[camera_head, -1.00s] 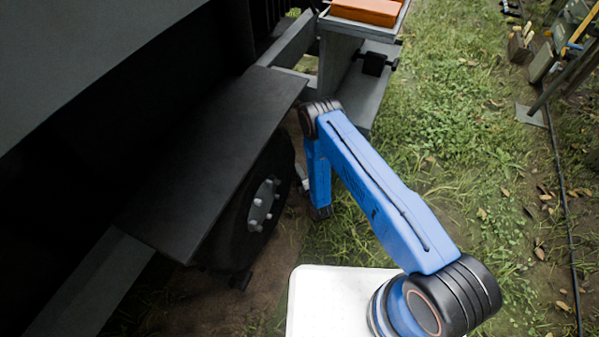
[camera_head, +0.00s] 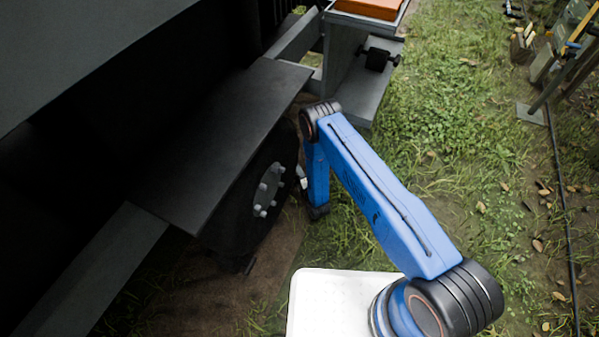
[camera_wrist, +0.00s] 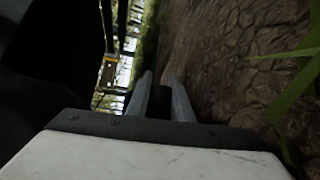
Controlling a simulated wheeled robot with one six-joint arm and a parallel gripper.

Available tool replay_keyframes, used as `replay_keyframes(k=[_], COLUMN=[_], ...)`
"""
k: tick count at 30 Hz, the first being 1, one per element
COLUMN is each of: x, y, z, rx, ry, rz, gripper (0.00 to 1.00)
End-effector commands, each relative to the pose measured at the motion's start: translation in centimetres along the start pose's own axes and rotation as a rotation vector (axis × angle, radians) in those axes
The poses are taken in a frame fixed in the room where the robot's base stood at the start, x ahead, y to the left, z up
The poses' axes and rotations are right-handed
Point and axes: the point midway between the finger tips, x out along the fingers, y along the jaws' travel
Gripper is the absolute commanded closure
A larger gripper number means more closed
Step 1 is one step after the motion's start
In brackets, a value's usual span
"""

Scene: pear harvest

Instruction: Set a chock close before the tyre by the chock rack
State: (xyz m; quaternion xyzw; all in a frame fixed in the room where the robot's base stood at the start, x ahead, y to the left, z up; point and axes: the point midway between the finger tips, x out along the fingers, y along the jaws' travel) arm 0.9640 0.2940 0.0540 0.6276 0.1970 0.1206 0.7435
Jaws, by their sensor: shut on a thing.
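The black tyre (camera_head: 235,220) stands under a dark fender at the left of the head view, its grey hub facing me. My gripper (camera_wrist: 160,98) shows in the wrist view with two grey fingers shut on a dark block, the chock (camera_wrist: 160,103), of which little shows. In the head view my blue arm hides most of the gripper, beside the tyre's far right side. The tyre is probably the dark mass (camera_wrist: 45,65) at the wrist view's left. A grey rack (camera_head: 385,85) beyond the tyre carries another dark chock (camera_head: 377,59).
An orange box (camera_head: 370,8) lies in a tray above the rack. Grass (camera_head: 440,150) is open to the right, with a dark hose (camera_head: 561,190) along it. Brown ground (camera_wrist: 220,60) fills the wrist view's right.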

Motion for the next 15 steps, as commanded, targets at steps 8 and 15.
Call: replay_keyframes(k=[8,15], x=[-0.06,-0.02], y=[-0.05,-0.01], z=[-0.22,-0.18], rx=[0.0,0.0], ry=[0.004,0.003], rz=[-0.001,0.0], gripper=[1.0,0.58])
